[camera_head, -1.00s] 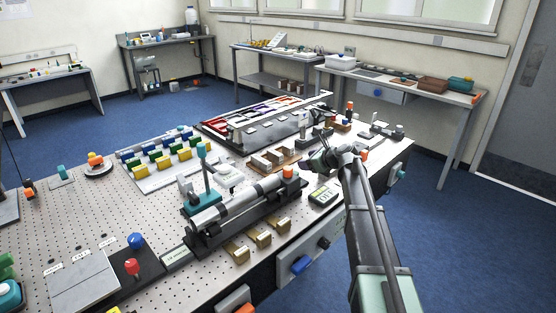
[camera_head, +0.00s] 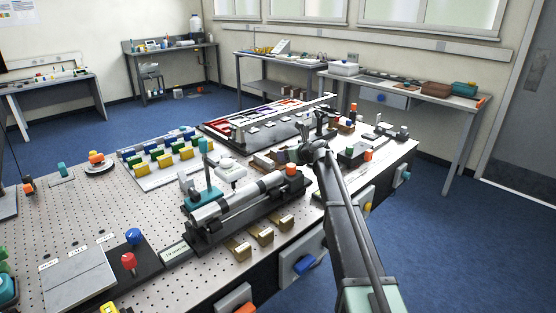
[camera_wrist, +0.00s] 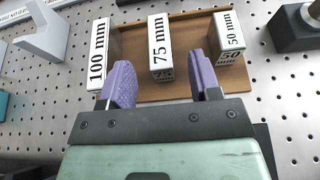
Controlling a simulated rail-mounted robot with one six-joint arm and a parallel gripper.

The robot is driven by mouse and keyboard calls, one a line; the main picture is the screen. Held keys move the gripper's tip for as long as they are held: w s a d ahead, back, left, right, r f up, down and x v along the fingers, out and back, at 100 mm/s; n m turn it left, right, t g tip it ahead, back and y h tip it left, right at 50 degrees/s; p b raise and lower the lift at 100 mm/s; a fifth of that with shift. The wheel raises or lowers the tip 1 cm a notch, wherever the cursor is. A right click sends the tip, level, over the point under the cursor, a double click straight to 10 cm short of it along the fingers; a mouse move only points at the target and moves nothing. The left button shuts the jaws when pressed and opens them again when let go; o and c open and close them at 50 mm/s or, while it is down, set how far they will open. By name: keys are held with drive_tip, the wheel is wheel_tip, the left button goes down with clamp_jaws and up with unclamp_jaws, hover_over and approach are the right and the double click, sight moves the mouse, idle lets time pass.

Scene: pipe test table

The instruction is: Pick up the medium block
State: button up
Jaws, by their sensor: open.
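Three white gauge blocks sit in a wooden tray (camera_wrist: 185,90) in the wrist view. The medium block (camera_wrist: 160,38), marked 75 mm, is in the middle. The 100 mm block (camera_wrist: 98,55) is on the left and the 50 mm block (camera_wrist: 229,38) on the right. My gripper (camera_wrist: 160,60) is open and empty, its two purple fingers either side of the medium block's near end in the picture. I cannot tell the height gap. In the head view my gripper (camera_head: 288,155) is over the tray area and hides most of the blocks.
A clamped cylinder rig (camera_head: 240,205) stands left of my arm in the head view. A slotted rack (camera_head: 265,120) stands behind. In the wrist view a grey bracket (camera_wrist: 42,35) is left of the tray and a dark fixture (camera_wrist: 295,25) is at the upper right. Perforated tabletop shows around.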

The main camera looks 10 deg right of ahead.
drive_tip(key=x, duration=0.3)
drive_tip(key=shift+f+b, duration=0.25)
drive_tip(key=shift+b, duration=0.15)
drive_tip(key=shift+r, duration=0.1)
clamp_jaws()
drive_tip(key=shift+r, duration=0.15)
